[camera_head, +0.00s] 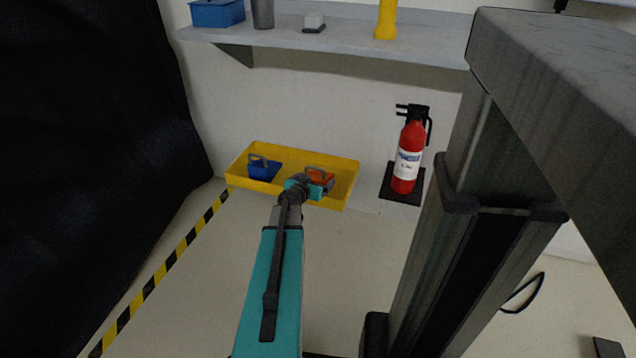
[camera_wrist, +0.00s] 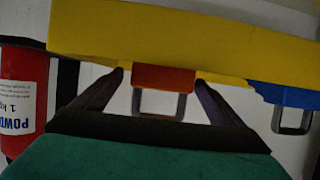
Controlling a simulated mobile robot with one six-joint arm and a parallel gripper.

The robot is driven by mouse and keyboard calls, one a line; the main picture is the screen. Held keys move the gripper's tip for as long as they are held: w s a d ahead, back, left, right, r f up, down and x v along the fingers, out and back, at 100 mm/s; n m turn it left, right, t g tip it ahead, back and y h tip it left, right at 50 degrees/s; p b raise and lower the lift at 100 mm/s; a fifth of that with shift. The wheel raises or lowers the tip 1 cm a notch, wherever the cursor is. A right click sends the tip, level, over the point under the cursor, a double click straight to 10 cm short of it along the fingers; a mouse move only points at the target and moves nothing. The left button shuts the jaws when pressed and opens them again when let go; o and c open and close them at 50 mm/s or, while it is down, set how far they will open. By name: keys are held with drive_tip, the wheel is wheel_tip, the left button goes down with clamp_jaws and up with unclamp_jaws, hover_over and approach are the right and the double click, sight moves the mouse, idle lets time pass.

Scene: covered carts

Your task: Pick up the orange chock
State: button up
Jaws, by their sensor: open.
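The orange chock (camera_head: 321,174) sits in the right part of a yellow tray (camera_head: 335,197) on the floor by the wall. My gripper (camera_head: 320,185) is at the chock and partly hides it in the head view. In the wrist view, the orange chock (camera_wrist: 165,76) shows its grey loop handle, and the yellow tray (camera_wrist: 180,35) spans the top. My gripper (camera_wrist: 160,80) is open, with one finger to each side of the chock in the picture. I cannot tell whether either finger touches it.
A blue chock (camera_head: 264,170) with a handle sits in the tray's left part. A red fire extinguisher (camera_head: 408,160) stands right of the tray. A shelf (camera_head: 350,45) runs above. A black cover (camera_head: 90,150) hangs at left. The floor before the tray is clear.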

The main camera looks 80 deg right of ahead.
sight(318, 174)
drive_tip(key=shift+x, duration=2.6)
drive_tip(key=shift+w, duration=0.15)
drive_tip(key=shift+r, duration=0.15)
drive_tip(key=c, duration=2)
drive_tip(key=shift+r+p, duration=1.7)
drive_tip(key=shift+r, duration=3.3)
